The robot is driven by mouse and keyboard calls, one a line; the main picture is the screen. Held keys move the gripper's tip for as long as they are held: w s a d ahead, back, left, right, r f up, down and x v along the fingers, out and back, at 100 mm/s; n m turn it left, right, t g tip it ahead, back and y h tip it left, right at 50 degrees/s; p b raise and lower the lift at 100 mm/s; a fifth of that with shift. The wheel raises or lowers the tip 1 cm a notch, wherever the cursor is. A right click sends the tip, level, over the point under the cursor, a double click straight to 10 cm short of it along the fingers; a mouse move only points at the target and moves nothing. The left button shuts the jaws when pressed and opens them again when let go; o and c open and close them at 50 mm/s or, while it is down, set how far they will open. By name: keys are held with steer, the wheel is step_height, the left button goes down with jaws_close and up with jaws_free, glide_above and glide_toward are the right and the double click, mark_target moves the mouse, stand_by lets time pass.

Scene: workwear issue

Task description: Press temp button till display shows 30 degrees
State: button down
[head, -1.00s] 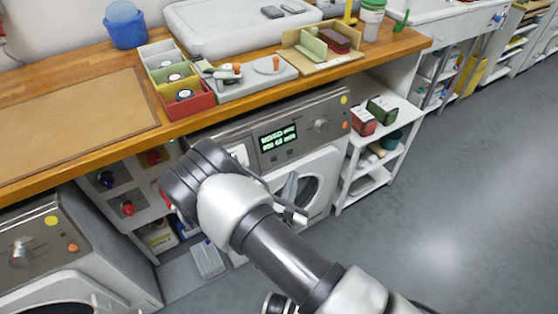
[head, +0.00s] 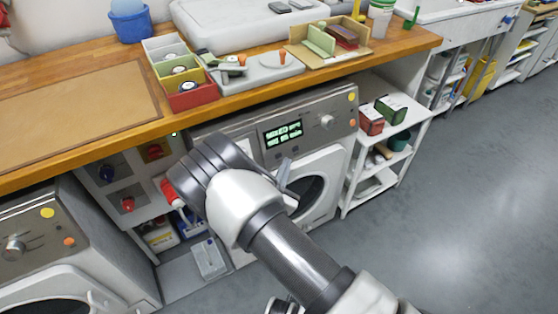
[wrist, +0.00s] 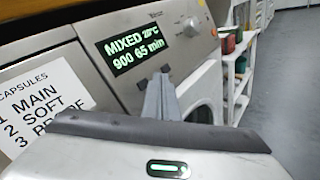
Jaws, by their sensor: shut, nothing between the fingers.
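The washing machine (head: 235,130) under the counter has a dark display (head: 283,134) with green text. In the wrist view the display (wrist: 136,47) reads "MIXED 20°C" above "900 65 min"; the temperature digits are small. Small buttons sit on the panel just below the display; their labels are not legible, and my fingers partly cover this area. My gripper (wrist: 158,78) is shut and empty, its tips just below the display, close to the panel. In the head view my gripper (head: 284,166) shows beyond my wrist. I cannot tell whether the tips touch a button.
A round dial (wrist: 190,27) is right of the display. A capsules label (wrist: 42,107) is on the left of the machine front. The wooden counter (head: 110,140) overhangs above the panel. A white shelf (head: 392,150) stands to the right, with open floor beyond.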

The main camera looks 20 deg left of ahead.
steer(key=shift+w+a+f, duration=0.2)
steer(key=shift+w+a, duration=0.3)
steer(key=shift+a, duration=0.05)
steer(key=shift+w+a+f+b, duration=0.1)
steer(key=shift+b, duration=0.3)
stand_by(1.4)
steer(key=shift+w+a, duration=0.15)
steer(key=shift+a, duration=0.05)
steer(key=shift+w+a+f+b, duration=0.15)
steer(key=shift+w+a+b, duration=0.1)
steer(key=shift+b, duration=0.15)
stand_by(0.6)
steer(key=shift+s, duration=0.1)
steer(key=shift+s+d+r+p, duration=0.25)
steer(key=shift+s+d+p, duration=0.15)
steer(key=shift+d+p, duration=0.15)
